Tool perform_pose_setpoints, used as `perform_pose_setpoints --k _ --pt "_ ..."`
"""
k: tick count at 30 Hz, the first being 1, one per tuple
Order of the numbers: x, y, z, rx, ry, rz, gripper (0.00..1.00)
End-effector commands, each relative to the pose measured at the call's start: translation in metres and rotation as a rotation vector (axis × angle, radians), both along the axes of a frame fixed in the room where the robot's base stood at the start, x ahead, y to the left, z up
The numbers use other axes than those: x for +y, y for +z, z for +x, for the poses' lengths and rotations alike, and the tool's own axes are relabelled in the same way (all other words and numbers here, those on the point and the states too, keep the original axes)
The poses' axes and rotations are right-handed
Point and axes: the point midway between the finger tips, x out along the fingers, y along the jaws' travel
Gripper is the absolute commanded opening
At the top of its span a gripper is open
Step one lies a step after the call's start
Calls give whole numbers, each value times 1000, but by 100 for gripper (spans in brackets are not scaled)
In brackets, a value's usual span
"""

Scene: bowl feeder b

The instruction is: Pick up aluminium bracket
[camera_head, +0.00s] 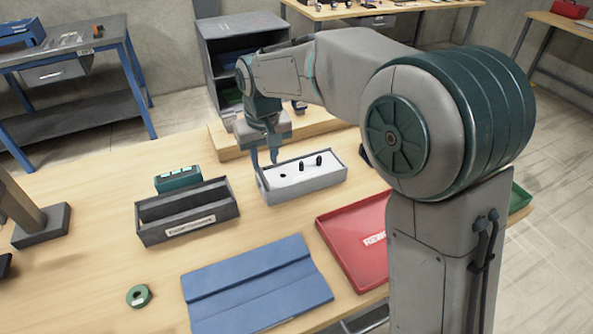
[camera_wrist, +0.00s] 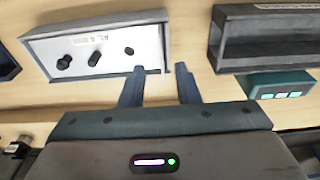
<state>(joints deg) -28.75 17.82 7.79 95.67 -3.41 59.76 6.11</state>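I cannot make out an aluminium bracket for certain in either view. My gripper (camera_head: 265,161) is open, pointing down at the left end of a pale grey box (camera_head: 305,186) with black knobs or pegs on its white face. In the wrist view, the two fingers of my gripper (camera_wrist: 160,69) stand apart, close to the end of the same box (camera_wrist: 45,46). Nothing shows clearly between the fingers. Whether they touch the box I cannot tell.
A dark labelled open tray (camera_head: 190,222) and a green box (camera_head: 178,180) stand to the left. A red tray (camera_head: 349,262), a blue folder-like mat (camera_head: 256,285) and a green ring (camera_head: 139,296) lie nearer.

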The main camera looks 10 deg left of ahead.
Motion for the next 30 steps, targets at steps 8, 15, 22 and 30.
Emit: perform_pose_setpoints --k 8,15,22,30 --pt "5 -39 4 3 2 -2 29" --pt "5 -44 5 1 1 -1 29" --pt "5 -44 5 1 1 -1 0" --pt "5 -43 5 -1 1 0 0"
